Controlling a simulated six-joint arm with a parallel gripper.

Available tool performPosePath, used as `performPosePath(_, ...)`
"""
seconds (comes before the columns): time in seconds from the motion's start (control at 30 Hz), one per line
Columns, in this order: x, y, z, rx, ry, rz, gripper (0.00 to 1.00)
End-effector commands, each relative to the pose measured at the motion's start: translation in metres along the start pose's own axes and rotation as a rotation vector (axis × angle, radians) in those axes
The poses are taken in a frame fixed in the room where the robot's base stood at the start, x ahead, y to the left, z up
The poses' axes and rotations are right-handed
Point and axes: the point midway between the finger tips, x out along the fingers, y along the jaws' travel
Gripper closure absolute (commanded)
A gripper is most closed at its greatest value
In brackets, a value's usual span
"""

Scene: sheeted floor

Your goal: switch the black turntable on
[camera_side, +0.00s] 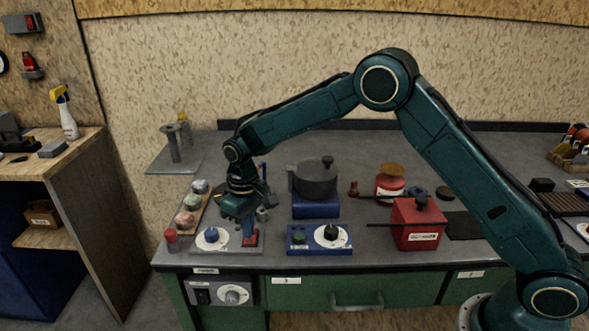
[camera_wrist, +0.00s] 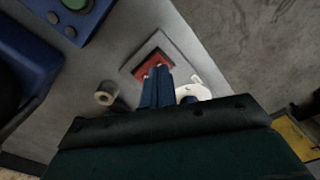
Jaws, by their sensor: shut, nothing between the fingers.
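My gripper (camera_side: 249,234) points down at the front left of the bench, its fingers shut and empty. In the wrist view the closed blue fingertips (camera_wrist: 158,70) are over a red switch (camera_wrist: 145,72) set in a grey plate and partly hide it; I cannot tell if they touch it. In the side view the red switch (camera_side: 252,240) shows beside the fingers. A white dial with a blue knob (camera_side: 211,235) is on the same grey plate (camera_side: 225,250), left of the switch. I cannot make out a black turntable for certain.
A red box (camera_side: 417,224) with a rod is further right. A tray of coloured knobs (camera_side: 190,215) is left.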

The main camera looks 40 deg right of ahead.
Motion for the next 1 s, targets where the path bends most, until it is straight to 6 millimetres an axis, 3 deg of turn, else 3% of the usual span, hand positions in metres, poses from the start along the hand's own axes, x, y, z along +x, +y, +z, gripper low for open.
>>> performPosePath(1.0, -0.055, 0.000, 0.000, 0.000, 0.000, 0.000, 1.00)
